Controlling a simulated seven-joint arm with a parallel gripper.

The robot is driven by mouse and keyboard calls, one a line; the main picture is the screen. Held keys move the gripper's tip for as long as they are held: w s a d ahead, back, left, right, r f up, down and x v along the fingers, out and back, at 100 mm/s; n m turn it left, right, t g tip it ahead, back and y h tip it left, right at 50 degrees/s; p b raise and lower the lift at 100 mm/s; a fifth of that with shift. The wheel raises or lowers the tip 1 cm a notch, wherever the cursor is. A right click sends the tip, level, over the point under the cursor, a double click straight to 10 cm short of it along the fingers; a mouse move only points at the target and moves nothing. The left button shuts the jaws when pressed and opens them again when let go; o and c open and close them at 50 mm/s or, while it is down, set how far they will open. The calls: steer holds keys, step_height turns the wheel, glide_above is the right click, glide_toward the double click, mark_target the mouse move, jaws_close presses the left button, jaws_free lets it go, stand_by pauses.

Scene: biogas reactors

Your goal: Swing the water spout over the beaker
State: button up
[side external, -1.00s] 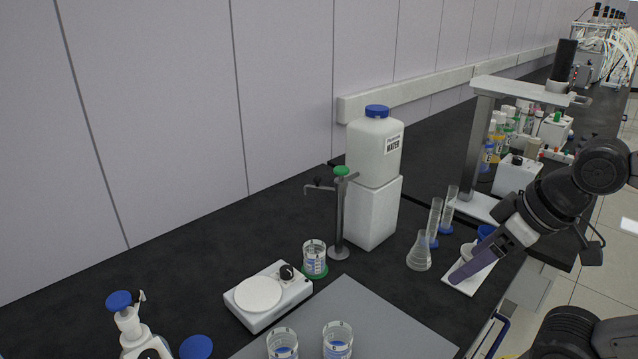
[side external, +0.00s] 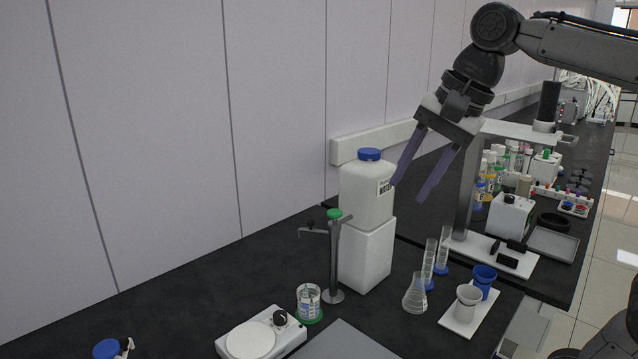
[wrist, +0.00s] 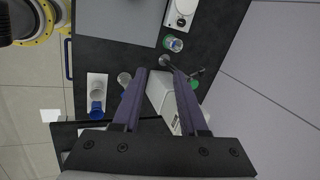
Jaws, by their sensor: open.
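The water spout (side external: 315,232) is a thin grey arm on an upright metal post (side external: 336,265) with a green knob (side external: 334,214) on top. It points left from the post and has a small dark knob. The beaker (side external: 308,302) stands on a green ring at the post's left; I cannot tell whether the spout tip is directly above it. The beaker also shows in the wrist view (wrist: 174,44), near the green knob (wrist: 194,84). My gripper (side external: 410,191) is open and empty, tilted down, high to the right of the spout near the water container.
The white water container (side external: 366,195) with a blue cap stands on a white block (side external: 366,252) right of the post. A flask (side external: 415,295), two cylinders and a tray with cups (side external: 471,318) are further right. A white stirrer (side external: 262,338) is in front of the beaker.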

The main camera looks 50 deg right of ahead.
steer(key=w+d+r+m, duration=0.15)
steer(key=w+m, duration=0.25)
steer(key=w, duration=0.6)
steer(key=m+g+y, duration=0.1)
steer(key=m+g, duration=0.2)
steer(key=m, duration=0.1)
glide_above(312, 221)
steer(key=d, duration=0.2)
steer(key=s+d+f+x, duration=0.1)
steer(key=d+x, duration=0.1)
steer(key=x, duration=1)
steer(key=shift+s+x, duration=0.15)
steer(key=shift+x, duration=1.2)
steer(key=shift+s+x, duration=0.2)
steer(key=shift+x, duration=1.15)
steer(key=shift+s+x, duration=0.15)
steer(key=shift+x, duration=1.2)
steer(key=shift+s+a, duration=0.15)
steer(key=shift+a, duration=0.1)
